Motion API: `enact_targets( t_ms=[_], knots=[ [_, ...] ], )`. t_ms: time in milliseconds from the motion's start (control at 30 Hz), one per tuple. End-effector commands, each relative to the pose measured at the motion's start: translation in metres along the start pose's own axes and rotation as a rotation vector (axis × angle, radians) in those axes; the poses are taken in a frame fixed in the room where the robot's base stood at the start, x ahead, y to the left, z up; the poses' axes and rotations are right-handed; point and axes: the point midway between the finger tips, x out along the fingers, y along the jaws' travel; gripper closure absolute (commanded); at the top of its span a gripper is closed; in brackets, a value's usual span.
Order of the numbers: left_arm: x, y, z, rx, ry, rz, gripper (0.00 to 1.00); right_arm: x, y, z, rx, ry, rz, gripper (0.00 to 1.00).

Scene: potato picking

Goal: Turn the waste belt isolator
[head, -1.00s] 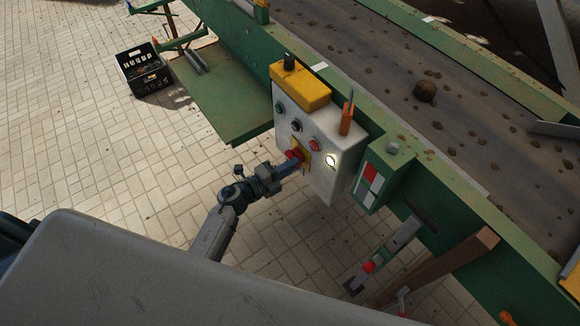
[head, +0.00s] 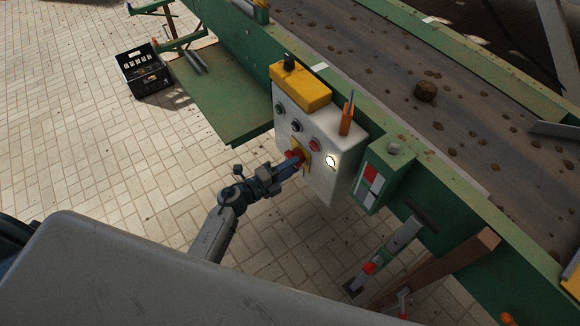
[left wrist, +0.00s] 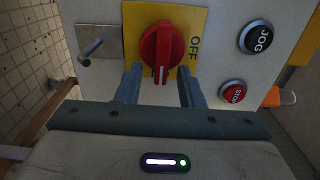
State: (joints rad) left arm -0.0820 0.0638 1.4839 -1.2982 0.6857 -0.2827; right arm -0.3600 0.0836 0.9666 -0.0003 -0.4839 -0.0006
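The waste belt isolator is a red rotary knob (left wrist: 163,50) on a yellow plate (left wrist: 196,25) marked OFF in the left wrist view. Its white mark points toward the bottom of that picture, not at the OFF word on the right. In the head view the knob (head: 294,156) sits low on the pale control box (head: 318,180). My left gripper (head: 287,166) is right at the knob. In the left wrist view its fingers (left wrist: 160,80) are apart, one on each side of the knob's lower part, with no clear grip seen. My right gripper is not in view.
JOG (left wrist: 257,37) and STOP (left wrist: 235,94) buttons sit close to the knob. A metal peg (left wrist: 92,47) stands on the other side. A lit white button (head: 331,160) is on the box. The conveyor belt (head: 380,65) runs behind it. A black crate (head: 143,72) stands on the tiled floor.

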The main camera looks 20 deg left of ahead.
Motion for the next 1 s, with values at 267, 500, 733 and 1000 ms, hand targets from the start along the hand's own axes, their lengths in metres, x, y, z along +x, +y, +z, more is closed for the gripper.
enact_targets(
  t_ms=[267, 500, 733, 1000],
  knots=[
    [-0.026, 0.002, 0.000, 0.001, 0.001, 0.002, 0.65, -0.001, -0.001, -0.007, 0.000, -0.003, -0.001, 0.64],
    [-0.076, 0.003, 0.000, 0.002, 0.001, 0.003, 0.65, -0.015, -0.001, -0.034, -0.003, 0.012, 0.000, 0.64],
    [-0.104, 0.002, 0.000, 0.000, 0.000, 0.002, 0.65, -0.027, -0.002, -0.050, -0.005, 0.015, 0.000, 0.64],
    [-0.108, 0.000, 0.000, 0.000, 0.000, 0.000, 0.65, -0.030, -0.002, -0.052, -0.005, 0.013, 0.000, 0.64]
  ],
)
